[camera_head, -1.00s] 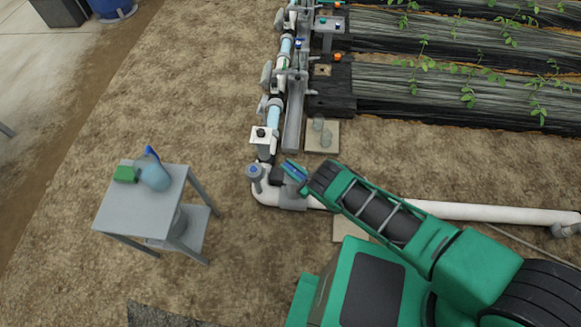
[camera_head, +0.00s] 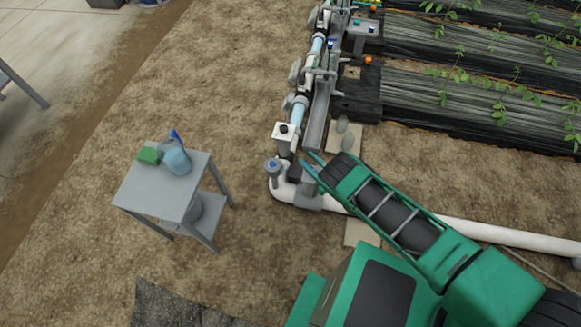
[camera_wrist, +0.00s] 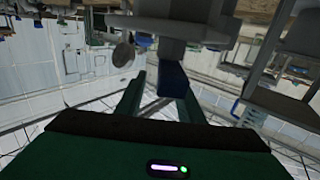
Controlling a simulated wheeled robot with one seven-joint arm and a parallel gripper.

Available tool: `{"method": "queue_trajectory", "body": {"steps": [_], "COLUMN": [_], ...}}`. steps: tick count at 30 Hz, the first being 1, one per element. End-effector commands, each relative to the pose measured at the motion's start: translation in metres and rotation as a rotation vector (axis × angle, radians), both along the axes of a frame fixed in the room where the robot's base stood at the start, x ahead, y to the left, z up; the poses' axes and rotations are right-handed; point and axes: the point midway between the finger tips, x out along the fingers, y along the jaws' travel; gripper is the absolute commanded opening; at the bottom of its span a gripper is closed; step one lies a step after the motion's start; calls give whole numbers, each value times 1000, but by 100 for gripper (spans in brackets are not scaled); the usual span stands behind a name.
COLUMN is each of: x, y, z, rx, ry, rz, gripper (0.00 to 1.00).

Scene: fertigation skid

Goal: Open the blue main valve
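The blue main valve's handle (camera_head: 309,169) shows as a small blue piece by the pipe's near end in the head view. In the wrist view the blue handle (camera_wrist: 172,80) hangs below a grey valve body (camera_wrist: 160,28). My gripper (camera_head: 311,162) is at the handle, and its green fingers (camera_wrist: 160,98) are apart on either side of it. There is a gap between the left finger and the handle. The handle is close to the right finger, and I cannot tell whether they touch. My arm hides part of the valve in the head view.
A blue-topped fitting (camera_head: 273,167) rises at the white pipe's elbow, beside a white box (camera_head: 285,132). A grey side table (camera_head: 160,195) with a blue spray bottle (camera_head: 177,160) and a green item (camera_head: 149,154) stands left. Bare soil lies between.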

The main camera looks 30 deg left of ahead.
Motion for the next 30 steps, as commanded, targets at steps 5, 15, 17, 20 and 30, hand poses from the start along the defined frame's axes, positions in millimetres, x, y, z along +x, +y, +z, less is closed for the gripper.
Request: {"method": "queue_trajectory", "body": {"steps": [5, 15, 17, 20, 30], "x": [-30, -82, -89, -98, -105], "y": [16, 41, 45, 49, 52], "z": [21, 56, 60, 66, 70], "rx": [0, 2, 2, 1, 0], "ry": [1, 1, 0, 0, 0], "rz": [1, 0, 0, 1, 0], "gripper": [34, 34, 34, 34, 34]}}
